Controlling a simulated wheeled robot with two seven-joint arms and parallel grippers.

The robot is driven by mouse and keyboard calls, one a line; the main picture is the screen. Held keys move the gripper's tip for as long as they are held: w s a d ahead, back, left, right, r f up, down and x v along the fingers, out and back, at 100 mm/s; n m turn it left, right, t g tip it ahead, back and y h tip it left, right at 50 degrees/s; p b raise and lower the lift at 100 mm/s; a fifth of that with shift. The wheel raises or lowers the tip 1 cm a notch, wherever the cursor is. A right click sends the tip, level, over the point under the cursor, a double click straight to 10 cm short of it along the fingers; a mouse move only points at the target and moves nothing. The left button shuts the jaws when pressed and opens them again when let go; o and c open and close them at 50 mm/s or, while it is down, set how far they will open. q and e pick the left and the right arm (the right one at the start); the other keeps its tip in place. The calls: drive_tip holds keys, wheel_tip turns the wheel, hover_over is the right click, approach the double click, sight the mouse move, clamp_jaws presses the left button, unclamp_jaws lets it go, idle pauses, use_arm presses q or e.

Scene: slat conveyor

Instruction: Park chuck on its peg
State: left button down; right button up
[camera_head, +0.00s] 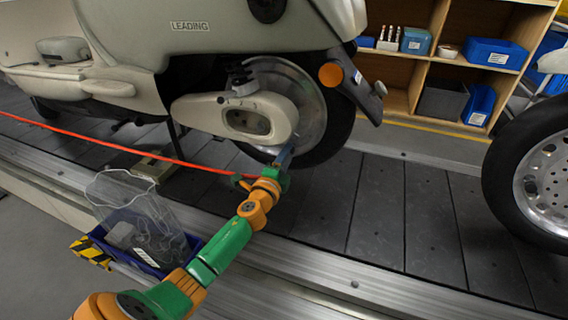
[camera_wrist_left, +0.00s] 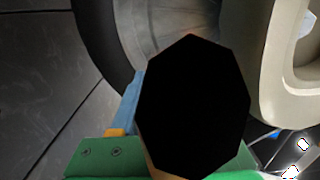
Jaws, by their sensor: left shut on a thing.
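My left gripper (camera_head: 284,157) is in front of the scooter's rear wheel, low and close to the tyre. An orange-red hose (camera_head: 120,146) runs in from the left and ends at this gripper, which is shut on the chuck. The chuck itself is too small to make out in the head view. In the left wrist view a black eight-sided shape (camera_wrist_left: 193,105) fills the middle, very close to the camera, and hides the fingertips' grip. One blue finger (camera_wrist_left: 128,106) shows beside it. I cannot make out the peg. My right gripper is not in view.
A pale scooter (camera_head: 190,28) stands over the dark slat conveyor (camera_head: 375,205). A blue bin (camera_head: 197,242) with a mesh bag is at the conveyor's near edge. Another wheel (camera_head: 500,160) is at the right. A wooden shelf (camera_head: 400,75) with boxes stands behind. The slats between the wheels are clear.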

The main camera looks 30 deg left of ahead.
use_arm(q)
drive_tip(key=shift+s, duration=0.2)
drive_tip(key=shift+p+v, duration=0.45)
drive_tip(key=shift+v, duration=0.45)
drive_tip(key=shift+p+v, duration=0.45)
drive_tip(key=shift+v, duration=1.45)
drive_tip(key=shift+d, duration=0.1)
